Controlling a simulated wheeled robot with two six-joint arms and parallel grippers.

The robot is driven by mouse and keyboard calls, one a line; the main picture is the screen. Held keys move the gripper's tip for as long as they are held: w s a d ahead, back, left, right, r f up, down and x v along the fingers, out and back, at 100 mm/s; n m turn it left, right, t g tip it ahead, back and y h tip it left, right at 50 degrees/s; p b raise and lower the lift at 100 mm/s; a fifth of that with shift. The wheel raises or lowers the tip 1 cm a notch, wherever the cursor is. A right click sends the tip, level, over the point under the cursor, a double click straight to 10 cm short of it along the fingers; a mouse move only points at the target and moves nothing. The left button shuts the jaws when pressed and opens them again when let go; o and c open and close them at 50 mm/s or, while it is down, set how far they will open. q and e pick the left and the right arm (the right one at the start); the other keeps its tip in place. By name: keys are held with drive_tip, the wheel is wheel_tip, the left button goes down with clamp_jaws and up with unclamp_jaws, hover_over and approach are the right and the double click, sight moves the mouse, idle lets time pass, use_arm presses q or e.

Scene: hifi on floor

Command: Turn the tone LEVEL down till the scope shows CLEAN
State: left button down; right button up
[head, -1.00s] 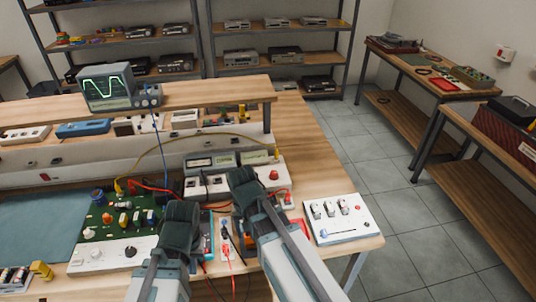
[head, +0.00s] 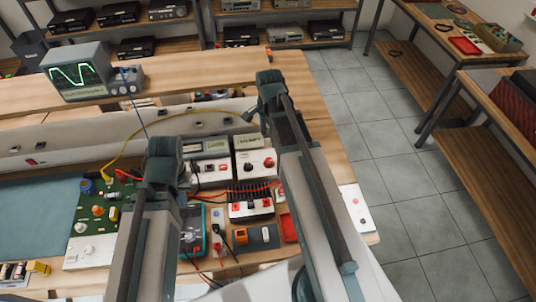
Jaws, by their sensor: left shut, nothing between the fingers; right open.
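The scope (head: 75,72) stands on the raised shelf at the left. Its screen shows a green trace with flattened crests; any word on it is too small to read. I cannot make out a LEVEL label on any control. A white unit with a red knob (head: 268,162) stands on the bench below my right gripper (head: 258,100), which is open and raised over the back of the bench. My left gripper (head: 165,158) is shut and empty, between the green circuit board (head: 100,207) and the white meter unit (head: 207,147).
A yellow cable (head: 150,125) arches from the board toward my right gripper, where its end is hidden. Red and black leads lie among small boxes at the bench front. My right arm covers much of a white control panel (head: 357,208). The floor (head: 390,155) at right is clear.

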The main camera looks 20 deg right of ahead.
sight(269, 160)
use_arm(q)
wheel_tip(269, 160, down, 14)
drive_tip(key=b, duration=1.3)
drive_tip(key=shift+b, duration=0.35)
use_arm(e)
wheel_tip(269, 160, down, 14)
drive_tip(key=shift+r, duration=0.1)
use_arm(q)
drive_tip(key=shift+r, duration=0.1)
use_arm(e)
clamp_jaws()
